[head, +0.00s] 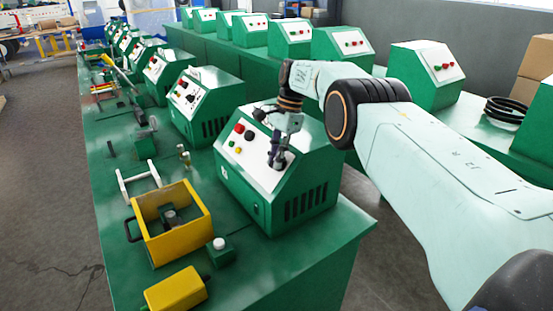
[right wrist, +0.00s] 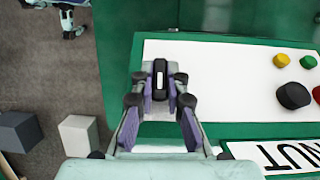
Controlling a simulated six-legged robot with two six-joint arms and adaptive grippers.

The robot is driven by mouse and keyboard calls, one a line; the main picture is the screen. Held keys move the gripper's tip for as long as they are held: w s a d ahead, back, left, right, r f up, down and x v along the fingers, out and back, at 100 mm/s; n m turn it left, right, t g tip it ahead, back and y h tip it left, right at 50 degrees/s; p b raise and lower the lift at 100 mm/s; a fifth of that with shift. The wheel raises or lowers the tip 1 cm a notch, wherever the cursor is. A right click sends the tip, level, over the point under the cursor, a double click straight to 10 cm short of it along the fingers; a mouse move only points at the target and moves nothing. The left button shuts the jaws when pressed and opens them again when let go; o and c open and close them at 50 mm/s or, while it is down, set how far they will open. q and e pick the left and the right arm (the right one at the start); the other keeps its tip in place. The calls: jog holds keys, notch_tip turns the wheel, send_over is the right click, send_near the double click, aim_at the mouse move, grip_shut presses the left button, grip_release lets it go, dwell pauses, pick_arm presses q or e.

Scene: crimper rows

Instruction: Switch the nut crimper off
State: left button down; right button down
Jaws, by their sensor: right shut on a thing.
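The nut crimper (head: 240,196) is a green box with a white sloped panel at the near end of the left bench. In the right wrist view its plate reads "NUT" (right wrist: 280,155). A black switch (right wrist: 160,72) with a white mark sits at the panel's end, away from the buttons. My right gripper (head: 277,163) is down at that end of the panel. In the right wrist view its fingers (right wrist: 160,88) are shut on the black switch, one on each side. The switch's setting cannot be read. My left gripper is in neither view.
The panel also carries a red button (head: 239,129), a black knob (right wrist: 292,95), a green button (right wrist: 308,62) and a yellow button (right wrist: 281,61). Yellow trays (head: 150,252) and small parts lie left of the crimper. More green machines (head: 205,105) line both benches.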

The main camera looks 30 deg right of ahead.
dwell(0.4)
jog(key=c, duration=1.4)
grip_release()
jog(key=shift+a+r, duration=0.1)
jog(key=shift+o, duration=0.2)
